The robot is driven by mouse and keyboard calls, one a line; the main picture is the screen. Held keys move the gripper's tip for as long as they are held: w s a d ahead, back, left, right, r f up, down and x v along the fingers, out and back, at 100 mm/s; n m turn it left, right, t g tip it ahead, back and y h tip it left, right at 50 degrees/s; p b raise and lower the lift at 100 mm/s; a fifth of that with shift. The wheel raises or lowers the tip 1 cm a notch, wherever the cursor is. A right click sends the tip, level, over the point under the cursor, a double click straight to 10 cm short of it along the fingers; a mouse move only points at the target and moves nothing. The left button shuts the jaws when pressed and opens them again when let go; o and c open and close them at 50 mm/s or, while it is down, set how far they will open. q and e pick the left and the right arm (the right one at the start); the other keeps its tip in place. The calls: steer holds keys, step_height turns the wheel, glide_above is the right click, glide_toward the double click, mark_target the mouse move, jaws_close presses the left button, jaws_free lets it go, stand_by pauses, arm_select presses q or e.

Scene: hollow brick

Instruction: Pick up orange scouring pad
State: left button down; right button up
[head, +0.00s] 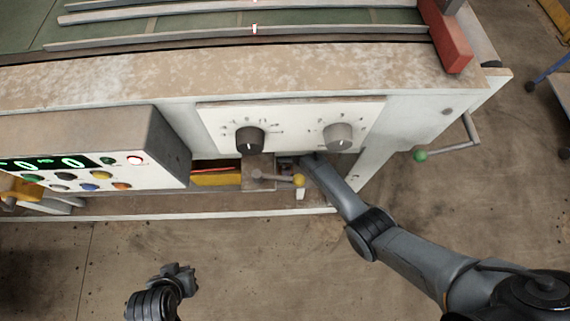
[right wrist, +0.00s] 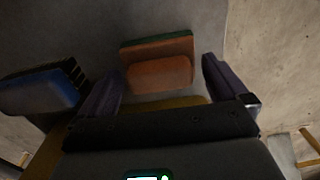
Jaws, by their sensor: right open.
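The orange scouring pad (right wrist: 158,68) shows in the right wrist view as an orange block with a green layer along its far edge. It lies on a grey surface, ahead of and between the two fingers of my right gripper (right wrist: 161,80). The gripper is open, and I see a gap on each side of the pad. In the head view my right arm reaches under the machine's dial panel, which hides the gripper and the pad. My left gripper (head: 178,274) is low at the left in the head view, away from the machine, its jaw opening unclear.
A blue brush with dark bristles (right wrist: 42,92) lies left of the fingers. The dial panel (head: 290,125) overhangs the low shelf (head: 240,212). A lever with a yellow knob (head: 298,180) stands close beside my right arm. A control box (head: 90,150) juts out at left.

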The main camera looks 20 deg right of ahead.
steer(key=shift+f, duration=0.2)
steer(key=shift+c, duration=0.2)
steer(key=shift+w, duration=0.1)
steer(key=shift+c, duration=1.1)
steer(key=c, duration=0.7)
steer(key=shift+r, duration=0.2)
steer(key=shift+c, duration=0.2)
